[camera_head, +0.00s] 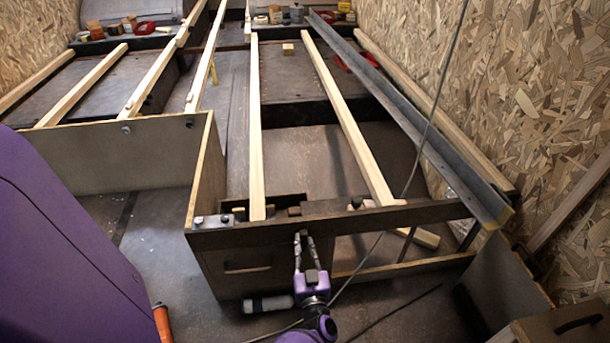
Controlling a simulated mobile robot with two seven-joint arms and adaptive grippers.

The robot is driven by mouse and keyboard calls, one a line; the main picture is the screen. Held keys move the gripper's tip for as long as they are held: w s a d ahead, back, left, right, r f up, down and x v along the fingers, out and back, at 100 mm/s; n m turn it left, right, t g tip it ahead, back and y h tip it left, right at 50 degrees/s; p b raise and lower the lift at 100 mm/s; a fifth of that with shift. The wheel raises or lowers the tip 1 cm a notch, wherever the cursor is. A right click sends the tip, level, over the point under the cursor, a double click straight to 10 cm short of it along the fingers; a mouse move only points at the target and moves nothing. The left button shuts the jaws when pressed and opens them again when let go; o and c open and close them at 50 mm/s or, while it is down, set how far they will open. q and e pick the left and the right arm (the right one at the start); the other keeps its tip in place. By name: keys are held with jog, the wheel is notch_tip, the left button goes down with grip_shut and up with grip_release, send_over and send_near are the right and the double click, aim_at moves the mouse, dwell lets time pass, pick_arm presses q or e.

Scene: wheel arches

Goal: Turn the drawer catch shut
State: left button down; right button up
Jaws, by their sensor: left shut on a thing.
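The drawer (225,281) is a dark front with a handle slot, set under the front rail (370,217) of the wooden frame. It looks closed. My left gripper (304,238) is upright in front of the rail, just right of the handle slot. Its fingers are shut on a small part at the rail's lower edge, which I take to be the drawer catch. The fingers hide most of the catch, so I cannot tell which way it is turned. My right gripper is not in view.
Pale wooden slats (256,130) and a grey metal beam (405,115) run back over the frame. A cable hangs at the right and trails on the floor. A grey cylinder (268,304) lies left of my gripper. An orange-handled tool (162,322) is at lower left.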

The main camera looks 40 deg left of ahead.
pick_arm(q)
jog(key=shift+f, duration=0.1)
dwell(0.3)
jog(key=c, duration=1.6)
grip_release()
notch_tip(320, 180, up, 10)
jog(key=shift+r, duration=0.1)
